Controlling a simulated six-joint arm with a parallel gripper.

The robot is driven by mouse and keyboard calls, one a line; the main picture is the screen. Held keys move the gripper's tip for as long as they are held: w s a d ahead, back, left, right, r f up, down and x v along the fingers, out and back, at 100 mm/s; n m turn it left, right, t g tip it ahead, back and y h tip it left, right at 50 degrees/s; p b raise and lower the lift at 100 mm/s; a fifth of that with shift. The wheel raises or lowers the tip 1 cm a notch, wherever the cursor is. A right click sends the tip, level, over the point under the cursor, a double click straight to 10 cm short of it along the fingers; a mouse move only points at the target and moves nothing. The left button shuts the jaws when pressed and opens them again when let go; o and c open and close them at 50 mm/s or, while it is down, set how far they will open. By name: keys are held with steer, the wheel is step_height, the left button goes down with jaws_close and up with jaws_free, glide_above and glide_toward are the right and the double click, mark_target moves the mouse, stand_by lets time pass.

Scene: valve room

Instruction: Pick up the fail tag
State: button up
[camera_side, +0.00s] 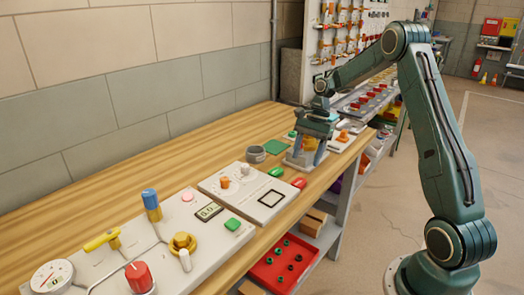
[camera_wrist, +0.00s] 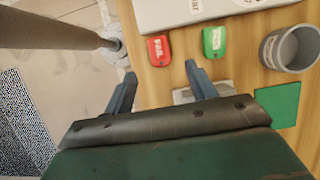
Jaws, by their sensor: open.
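The fail tag is a red tag (camera_wrist: 159,50) with pale lettering, lying flat on the wooden bench near its front edge. In the side view the red tag (camera_side: 299,183) lies just right of the panel with the black square outline. My gripper (camera_wrist: 161,73) is open and empty. In the wrist view its two blue-grey fingers point toward the red tag, which sits just beyond the fingertips, roughly between them. In the side view my gripper (camera_side: 306,150) is over the bench, farther back than the tag, above a pale grey base (camera_side: 297,162).
A green tag (camera_wrist: 214,41) lies beside the red one. A grey cup (camera_wrist: 290,47) and a green square (camera_wrist: 278,104) are on the right in the wrist view. The control panel (camera_side: 243,192) is close to the tags. Bare wood (camera_side: 150,170) runs along the wall.

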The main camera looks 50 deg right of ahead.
mark_target(300, 181)
steer(key=shift+x, duration=1.05)
steer(key=shift+f, duration=0.1)
steer(key=shift+x, duration=2.45)
steer(key=shift+c, duration=0.5)
steer(key=c, duration=1)
